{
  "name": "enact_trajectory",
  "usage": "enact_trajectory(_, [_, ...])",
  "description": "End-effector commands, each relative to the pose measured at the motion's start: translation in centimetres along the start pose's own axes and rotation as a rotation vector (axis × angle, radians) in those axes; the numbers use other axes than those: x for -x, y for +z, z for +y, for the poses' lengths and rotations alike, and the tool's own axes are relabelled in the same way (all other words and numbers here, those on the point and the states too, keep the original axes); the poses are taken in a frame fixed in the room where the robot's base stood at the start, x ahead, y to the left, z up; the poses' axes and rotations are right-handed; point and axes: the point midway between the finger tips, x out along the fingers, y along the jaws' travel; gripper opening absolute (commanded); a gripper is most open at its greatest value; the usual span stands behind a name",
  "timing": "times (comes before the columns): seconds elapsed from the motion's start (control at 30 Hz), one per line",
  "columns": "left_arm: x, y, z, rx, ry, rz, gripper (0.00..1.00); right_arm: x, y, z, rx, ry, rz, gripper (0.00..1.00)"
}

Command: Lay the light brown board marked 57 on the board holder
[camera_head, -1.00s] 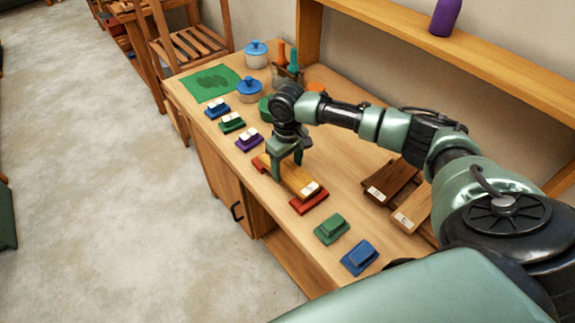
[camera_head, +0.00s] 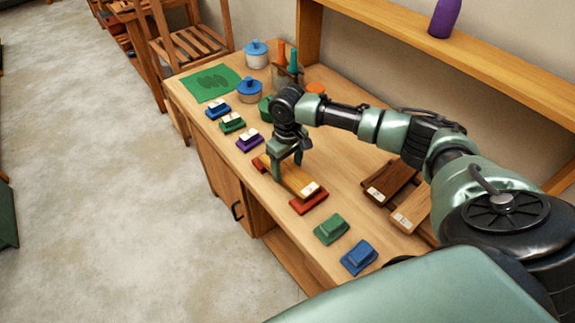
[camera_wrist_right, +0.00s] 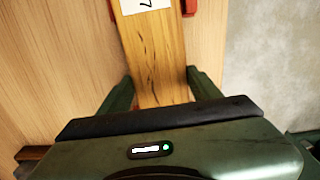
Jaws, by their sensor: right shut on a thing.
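The light brown board (camera_head: 298,180) has a white label at its near end. In the right wrist view the board (camera_wrist_right: 153,55) runs up between my fingers, and only a 7 of its label shows. The red board holder (camera_head: 309,204) shows as a near block and a far block under the two ends of the board. The board appears to lie across both blocks. Its red edges also show beside the board at the top of the wrist view (camera_wrist_right: 190,8). My right gripper (camera_head: 287,167) points down and is shut on the board's middle. My left gripper is out of view.
Green (camera_head: 331,228) and blue (camera_head: 358,257) blocks stand nearer on the bench. Two labelled boards, dark brown (camera_head: 391,181) and mid brown (camera_head: 412,208), lie to the right. Purple (camera_head: 249,139), green (camera_head: 231,122) and blue (camera_head: 217,108) labelled blocks line the left edge.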

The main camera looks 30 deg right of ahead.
Motion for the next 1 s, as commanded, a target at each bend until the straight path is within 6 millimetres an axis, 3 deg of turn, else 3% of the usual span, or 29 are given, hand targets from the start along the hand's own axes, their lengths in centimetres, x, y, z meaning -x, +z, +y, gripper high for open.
enact_trajectory(0.03, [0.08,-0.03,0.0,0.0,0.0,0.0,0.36,-0.78,0.7,-0.39,0.005,-0.005,-0.021,0.14])
enact_trajectory(0.57, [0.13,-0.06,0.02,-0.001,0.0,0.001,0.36,-1.0,0.74,-0.45,0.006,-0.006,-0.022,0.14])
enact_trajectory(0.6, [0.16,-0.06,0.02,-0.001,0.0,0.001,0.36,-1.07,0.75,-0.46,0.006,-0.006,-0.022,0.06])
enact_trajectory(0.63, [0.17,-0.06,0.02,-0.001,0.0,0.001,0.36,-1.13,0.75,-0.46,0.006,-0.006,-0.022,0.06])
enact_trajectory(0.67, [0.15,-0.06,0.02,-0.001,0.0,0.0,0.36,-1.11,0.74,-0.46,0.006,-0.006,-0.021,0.72])
enact_trajectory(0.7, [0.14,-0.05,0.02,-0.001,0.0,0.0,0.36,-1.11,0.73,-0.44,0.006,-0.005,-0.021,0.83])
enact_trajectory(0.73, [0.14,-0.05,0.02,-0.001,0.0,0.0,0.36,-1.06,0.69,-0.41,0.006,-0.005,-0.02,0.89])
enact_trajectory(0.97, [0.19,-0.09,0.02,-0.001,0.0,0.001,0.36,-0.76,0.48,-0.22,0.004,-0.002,-0.013,0.89])
enact_trajectory(1.0, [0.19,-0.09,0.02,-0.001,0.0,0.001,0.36,-0.77,0.49,-0.21,0.003,-0.002,-0.013,0.97])
